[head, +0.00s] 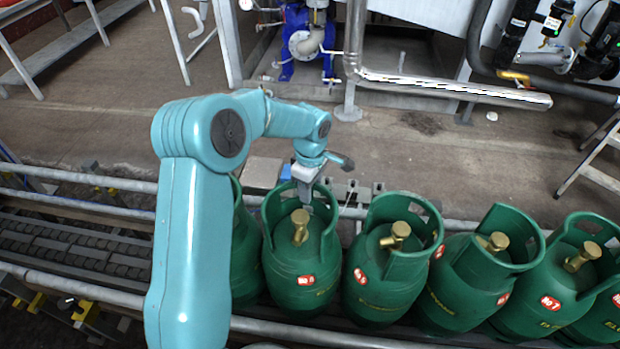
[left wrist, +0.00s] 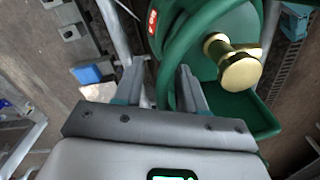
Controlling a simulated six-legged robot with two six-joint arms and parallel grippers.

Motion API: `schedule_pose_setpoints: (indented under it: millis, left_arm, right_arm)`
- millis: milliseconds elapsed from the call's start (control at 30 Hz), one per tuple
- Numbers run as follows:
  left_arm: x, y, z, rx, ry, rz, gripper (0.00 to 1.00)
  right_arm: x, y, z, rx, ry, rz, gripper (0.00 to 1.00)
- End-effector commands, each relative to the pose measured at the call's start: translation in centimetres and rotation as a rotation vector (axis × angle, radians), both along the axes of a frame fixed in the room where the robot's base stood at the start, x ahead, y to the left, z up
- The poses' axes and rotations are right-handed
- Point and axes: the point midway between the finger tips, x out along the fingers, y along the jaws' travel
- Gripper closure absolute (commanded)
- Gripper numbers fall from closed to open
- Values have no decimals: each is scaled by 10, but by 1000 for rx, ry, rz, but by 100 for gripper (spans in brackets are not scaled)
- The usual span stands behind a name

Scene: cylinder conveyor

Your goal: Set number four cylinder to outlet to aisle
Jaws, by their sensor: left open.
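Several green gas cylinders with brass valves and red number labels stand in a row on the conveyor. I cannot make out a clear number four label. My left gripper (head: 305,192) is over the back rim of the handle collar of one cylinder (head: 298,262), whose label digit is too small to read surely. In the left wrist view the left gripper (left wrist: 160,76) is open, and the green collar rim of a cylinder (left wrist: 172,62) runs between its fingers. The brass valve (left wrist: 238,65) is right of the fingers. My right gripper is not in view.
The conveyor's left stretch (head: 75,245) shows bare rollers between metal rails. More cylinders, one marked No 7 (head: 552,303), stand close together to the right. Brown floor (head: 440,160) lies behind the conveyor. A blue pump (head: 303,40) and metal pipes stand at the back.

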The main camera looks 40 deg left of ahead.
Motion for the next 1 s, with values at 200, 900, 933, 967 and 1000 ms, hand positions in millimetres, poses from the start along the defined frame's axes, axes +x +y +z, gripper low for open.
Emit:
schedule_pose_setpoints:
  millis: [200,900,933,967,1000]
  left_arm:
    - [1,0,37,2,-7,0,60]
    - [-1,1,163,2,-4,1,60]
    - [-1,1,163,2,-4,1,60]
    - [-1,1,163,2,-4,1,60]
    - [-1,1,163,2,-4,1,60]
  right_arm:
    - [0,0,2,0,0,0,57]
    - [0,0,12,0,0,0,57]
    - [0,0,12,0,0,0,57]
    - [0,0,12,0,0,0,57]
    - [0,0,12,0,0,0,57]
